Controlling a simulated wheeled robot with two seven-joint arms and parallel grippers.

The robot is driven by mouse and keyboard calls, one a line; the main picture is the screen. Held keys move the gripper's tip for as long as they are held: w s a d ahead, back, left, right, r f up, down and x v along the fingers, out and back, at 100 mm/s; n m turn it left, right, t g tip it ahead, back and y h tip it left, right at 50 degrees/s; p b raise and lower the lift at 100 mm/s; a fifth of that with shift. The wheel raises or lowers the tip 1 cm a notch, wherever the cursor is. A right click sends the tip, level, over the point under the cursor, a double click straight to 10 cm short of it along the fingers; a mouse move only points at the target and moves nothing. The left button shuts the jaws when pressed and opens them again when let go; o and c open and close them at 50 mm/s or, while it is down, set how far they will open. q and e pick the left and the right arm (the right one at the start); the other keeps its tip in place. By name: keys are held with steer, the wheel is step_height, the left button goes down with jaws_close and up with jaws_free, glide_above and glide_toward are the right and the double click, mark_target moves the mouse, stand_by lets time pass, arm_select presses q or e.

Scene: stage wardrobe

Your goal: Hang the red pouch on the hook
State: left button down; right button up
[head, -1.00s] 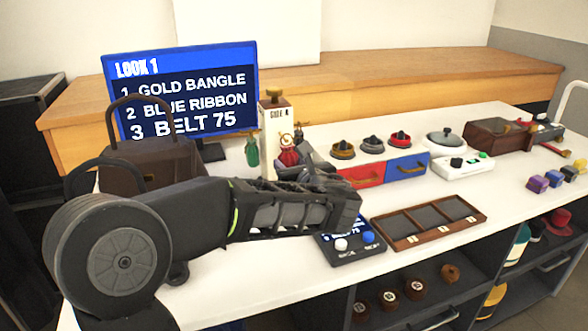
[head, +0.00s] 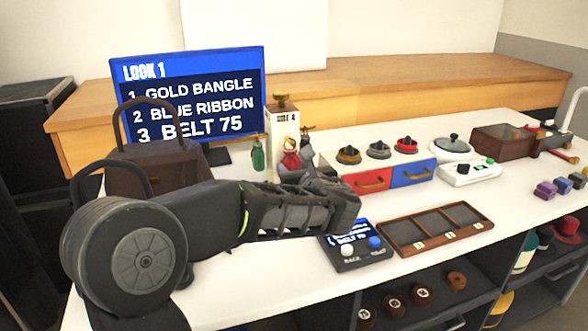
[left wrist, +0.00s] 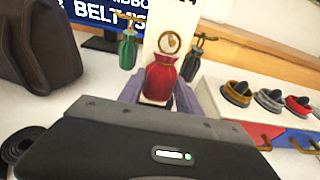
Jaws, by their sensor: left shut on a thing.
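My left gripper (head: 308,172) is shut on the red pouch (head: 290,160), which is upright in front of the white post (head: 283,118). In the left wrist view the red pouch (left wrist: 162,77) sits between the purple-grey fingers (left wrist: 158,95), its gold ring (left wrist: 170,43) on top against the white post (left wrist: 176,15). A green pouch (left wrist: 128,52) hangs at the post's left side and a dark pouch (left wrist: 193,64) at its right, below a brass hook (left wrist: 205,40). I cannot tell whether the red pouch's ring touches a hook. My right gripper is not in view.
A brown handbag (head: 155,170) and a screen (head: 190,95) stand left of the post. Red and blue drawers (head: 370,180) with rings on top stand right. A button panel (head: 357,248) and a compartment tray (head: 435,228) lie in front.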

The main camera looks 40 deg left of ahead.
arm_select(q)
steer(key=c, duration=0.7)
jaws_free()
steer(key=shift+c, duration=0.2)
steer(key=shift+d, duration=0.1)
steer(key=p+v, duration=0.1)
steer(key=v, duration=0.6)
steer(key=shift+s+d, duration=0.2)
steer(key=shift+d, duration=0.05)
